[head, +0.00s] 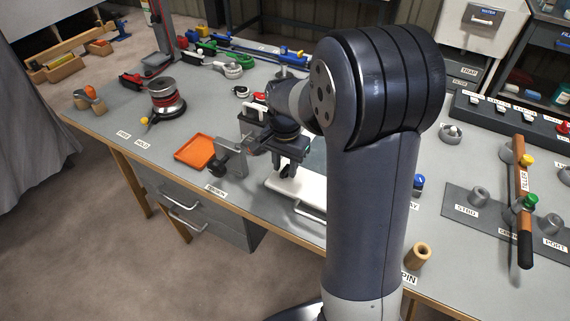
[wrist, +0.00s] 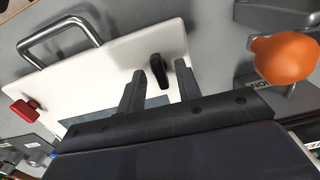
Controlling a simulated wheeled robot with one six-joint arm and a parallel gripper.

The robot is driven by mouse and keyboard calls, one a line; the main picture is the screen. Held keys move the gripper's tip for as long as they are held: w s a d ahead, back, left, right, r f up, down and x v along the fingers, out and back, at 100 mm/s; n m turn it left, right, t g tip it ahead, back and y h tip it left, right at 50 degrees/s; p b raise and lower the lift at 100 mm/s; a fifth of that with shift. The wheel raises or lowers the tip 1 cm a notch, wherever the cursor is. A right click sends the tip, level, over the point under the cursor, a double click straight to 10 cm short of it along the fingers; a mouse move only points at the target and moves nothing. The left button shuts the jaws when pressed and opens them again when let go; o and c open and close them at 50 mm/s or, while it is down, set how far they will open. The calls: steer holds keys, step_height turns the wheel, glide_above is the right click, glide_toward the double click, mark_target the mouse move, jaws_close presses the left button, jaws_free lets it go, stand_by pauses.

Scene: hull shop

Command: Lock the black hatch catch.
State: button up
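The hatch is a white panel with a metal bar handle; it shows in the wrist view (wrist: 110,62) and in the head view (head: 290,190). The black catch (wrist: 158,70) stands on the panel near its right edge. A red catch (wrist: 25,109) is at the panel's left side. My gripper (wrist: 160,67) is open, its two fingers over the panel with the black catch between their tips. I cannot tell whether the fingers touch it. In the head view my gripper (head: 287,158) is low over the hatch, and my arm hides part of the hatch.
A grey metal bracket (head: 230,163) and an orange tray (head: 195,151) are left of the hatch. A rounded orange knob (wrist: 285,58) is close on the right in the wrist view. The bench's front edge is near. A wooden tiller (head: 521,200) is at the right.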

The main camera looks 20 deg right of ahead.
mark_target(285, 168)
step_height(285, 168, up, 11)
steer(key=shift+p, duration=0.4)
steer(key=shift+f, duration=0.15)
step_height(285, 168, down, 11)
steer(key=shift+r+b, duration=0.1)
steer(key=shift+b, duration=0.35)
stand_by(0.5)
